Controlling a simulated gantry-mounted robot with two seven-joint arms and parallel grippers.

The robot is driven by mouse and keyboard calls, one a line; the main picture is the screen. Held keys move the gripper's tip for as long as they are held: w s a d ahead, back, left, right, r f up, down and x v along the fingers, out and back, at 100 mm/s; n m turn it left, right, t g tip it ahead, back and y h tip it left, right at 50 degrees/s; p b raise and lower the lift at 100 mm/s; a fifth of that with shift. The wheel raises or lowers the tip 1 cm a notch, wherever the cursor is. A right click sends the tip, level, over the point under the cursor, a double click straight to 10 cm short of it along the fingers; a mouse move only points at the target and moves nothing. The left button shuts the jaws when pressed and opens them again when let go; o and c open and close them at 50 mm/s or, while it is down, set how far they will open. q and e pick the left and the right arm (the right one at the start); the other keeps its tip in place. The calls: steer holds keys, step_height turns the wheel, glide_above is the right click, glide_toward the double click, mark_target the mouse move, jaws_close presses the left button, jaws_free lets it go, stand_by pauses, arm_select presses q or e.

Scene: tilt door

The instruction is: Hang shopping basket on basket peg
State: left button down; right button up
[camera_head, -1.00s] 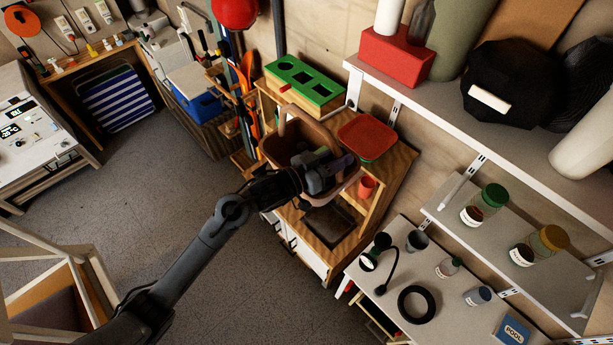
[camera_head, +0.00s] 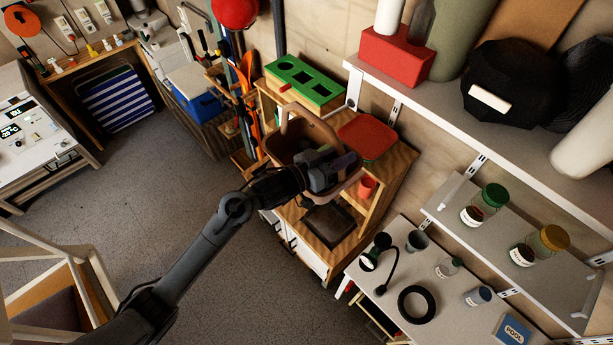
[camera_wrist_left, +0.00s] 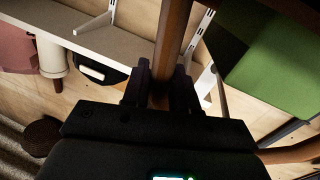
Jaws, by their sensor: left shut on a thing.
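The shopping basket (camera_head: 283,146) is brown with a tall arched handle, in front of the wooden cabinet in the head view. My left gripper (camera_head: 345,168) is over the right side of the basket and hides part of it. In the left wrist view my left gripper (camera_wrist_left: 161,88) is shut on a brown bar (camera_wrist_left: 172,35) that looks like the basket's handle. I cannot tell whether the basket touches the cabinet below it. I cannot make out the basket peg for certain in either view. My right gripper is not in view.
A green-topped box with holes (camera_head: 302,80) and a red tray (camera_head: 366,136) stand on the wooden cabinet (camera_head: 395,165) near the basket. A red cup (camera_head: 367,187) is just right of the gripper. A white wall shelf (camera_head: 440,105) juts out at right.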

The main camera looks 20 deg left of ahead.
arm_select(q)
steer(key=shift+w+d, duration=0.3)
steer(key=shift+w, duration=0.35)
steer(key=shift+b+x, duration=0.35)
steer(key=shift+x, duration=0.4)
steer(key=shift+w, duration=0.25)
steer(key=shift+w+d+f+b, duration=0.15)
steer(key=shift+w+f+b, duration=0.15)
steer(key=shift+w, duration=0.15)
stand_by(0.7)
steer(key=shift+w+f, duration=0.1)
steer(key=shift+f, duration=0.1)
stand_by(0.7)
steer(key=shift+f, duration=0.15)
stand_by(0.6)
